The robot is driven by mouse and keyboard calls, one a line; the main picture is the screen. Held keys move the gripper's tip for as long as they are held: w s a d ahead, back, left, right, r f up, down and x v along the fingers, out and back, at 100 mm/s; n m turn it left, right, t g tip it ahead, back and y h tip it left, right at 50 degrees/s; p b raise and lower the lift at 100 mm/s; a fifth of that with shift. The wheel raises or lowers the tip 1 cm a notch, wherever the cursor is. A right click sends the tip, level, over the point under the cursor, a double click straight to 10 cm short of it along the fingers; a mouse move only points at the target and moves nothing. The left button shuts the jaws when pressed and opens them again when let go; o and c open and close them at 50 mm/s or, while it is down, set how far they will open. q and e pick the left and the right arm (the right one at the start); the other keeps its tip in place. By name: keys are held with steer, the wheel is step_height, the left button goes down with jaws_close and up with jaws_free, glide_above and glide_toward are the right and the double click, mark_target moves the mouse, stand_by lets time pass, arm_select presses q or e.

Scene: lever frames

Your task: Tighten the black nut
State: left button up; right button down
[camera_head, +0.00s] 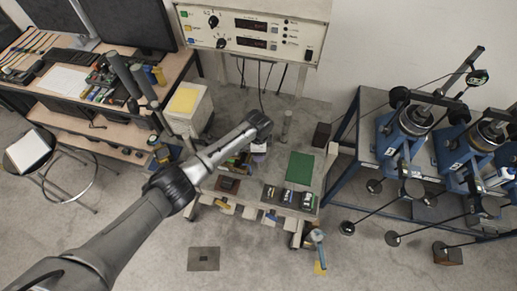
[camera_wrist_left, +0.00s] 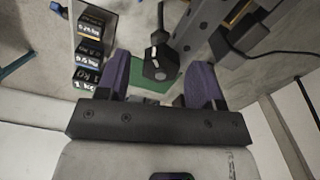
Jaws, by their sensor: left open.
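My left gripper (camera_head: 258,148) hangs under the wrist above the low bench in the head view, and most of it is hard to make out there. In the left wrist view its two purple fingers (camera_wrist_left: 162,70) are apart. A black faceted piece with a small white mark, which looks like the black nut (camera_wrist_left: 160,60), shows between and beyond the fingers. A thin dark stem runs up from it. The fingers look clear of it on both sides; I cannot tell the depth gap. I cannot make out the nut in the head view.
The low bench carries a green mat (camera_head: 300,167) and labelled weights (camera_head: 288,196), also in the wrist view (camera_wrist_left: 88,50). A control box (camera_head: 255,30) stands behind. Blue lever frames (camera_head: 410,135) with protruding rods are at the right. A desk (camera_head: 90,100) and a stool (camera_head: 30,150) are at the left.

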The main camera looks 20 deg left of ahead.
arm_select(q)
steer(key=shift+r, duration=0.1)
step_height(320, 180, up, 14)
steer(key=b, duration=0.1)
steer(key=shift+b, duration=0.35)
steer(key=shift+f, duration=0.2)
stand_by(0.4)
